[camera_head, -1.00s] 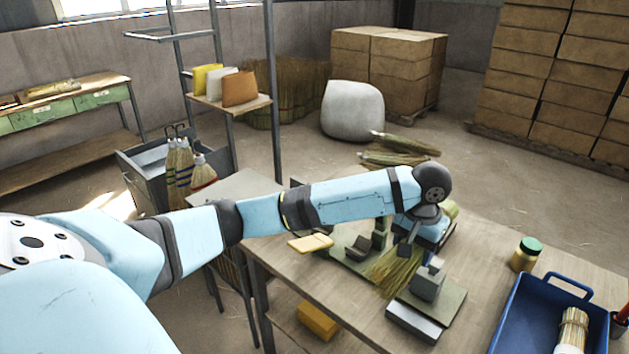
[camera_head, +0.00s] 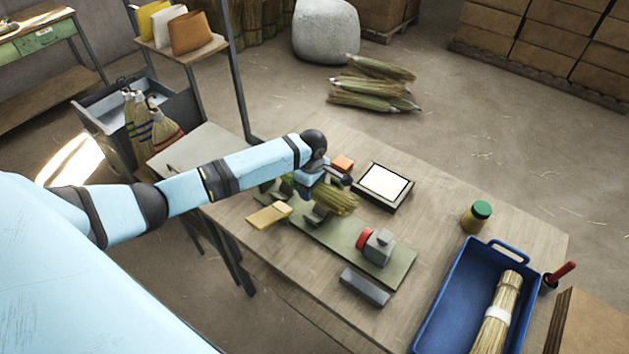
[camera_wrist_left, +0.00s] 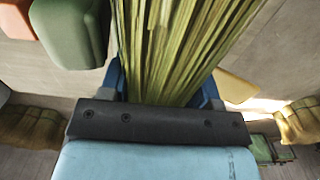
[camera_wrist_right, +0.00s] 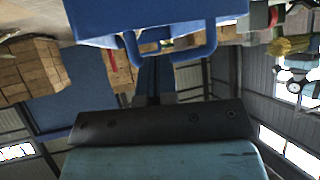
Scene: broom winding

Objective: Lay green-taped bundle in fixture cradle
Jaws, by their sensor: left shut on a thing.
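My left gripper (camera_head: 322,178) is shut around a straw bundle (camera_head: 335,200) over the back left part of the fixture's green base plate (camera_head: 345,250). In the left wrist view the bundle (camera_wrist_left: 180,45) fills the space between the blue fingers (camera_wrist_left: 165,88). Its green tape cannot be made out. A cradle support (camera_head: 317,215) shows beside the bundle's lower edge; whether the bundle rests in it cannot be told. A grey block with a red knob (camera_head: 378,246) stands at the plate's right end. My right gripper (camera_wrist_right: 155,80) shows only in its wrist view, near the blue tray's handle; its grip is unclear.
A blue tray (camera_head: 440,310) with a white-banded bundle (camera_head: 497,315) is at the right. A white-topped scale (camera_head: 384,183), a green-lidded jar (camera_head: 477,215), a yellow block (camera_head: 269,215), an orange block (camera_head: 343,163) and a grey bar (camera_head: 363,287) lie around the plate.

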